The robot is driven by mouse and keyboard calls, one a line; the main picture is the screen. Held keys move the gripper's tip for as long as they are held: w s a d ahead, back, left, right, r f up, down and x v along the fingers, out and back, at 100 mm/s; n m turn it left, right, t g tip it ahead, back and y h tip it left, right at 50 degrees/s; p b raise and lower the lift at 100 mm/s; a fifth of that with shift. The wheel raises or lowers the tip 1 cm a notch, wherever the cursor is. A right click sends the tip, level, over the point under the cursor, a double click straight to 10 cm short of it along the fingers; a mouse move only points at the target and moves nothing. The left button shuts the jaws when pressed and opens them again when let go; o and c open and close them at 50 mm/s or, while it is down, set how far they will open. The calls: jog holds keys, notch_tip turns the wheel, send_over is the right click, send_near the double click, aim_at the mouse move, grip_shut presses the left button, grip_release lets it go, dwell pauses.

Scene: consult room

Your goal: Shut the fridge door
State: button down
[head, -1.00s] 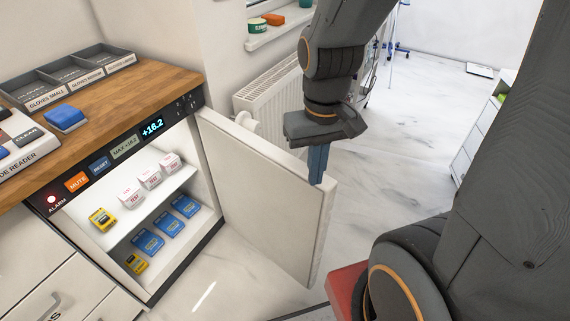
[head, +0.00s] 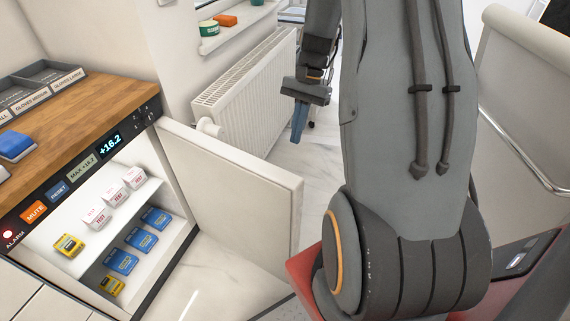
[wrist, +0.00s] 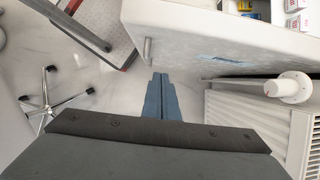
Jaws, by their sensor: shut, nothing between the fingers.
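The white fridge door (head: 245,195) stands wide open in the head view, hinged at the right side of the fridge (head: 187,218). Boxes show on the fridge's two lit shelves. My gripper (head: 297,137) is shut and empty, pointing down past the far side of the door, near its free end. In the wrist view the door (wrist: 225,40) lies above the shut blue fingers (wrist: 158,78), and the fingertips are close to its edge. I cannot tell whether they touch it.
A white radiator (head: 250,90) with a valve (head: 208,127) stands on the wall behind the door. A wooden worktop (head: 70,115) with trays runs above the fridge. In the wrist view a wheeled chair base (wrist: 60,95) stands on the floor at the left.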

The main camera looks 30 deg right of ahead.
aim_at(283, 171)
jog(key=shift+s+a+f+p, duration=0.55)
jog(key=shift+a+f, duration=0.6)
jog(key=shift+f, duration=0.4)
jog(key=shift+s+a+f+p, duration=0.3)
jog(key=shift+s+a+f, duration=0.3)
jog(key=shift+a+f, duration=0.75)
jog(key=shift+s+a+f+p, duration=0.55)
jog(key=shift+a+f, duration=0.35)
jog(key=shift+f, duration=0.85)
jog(key=shift+s, duration=0.1)
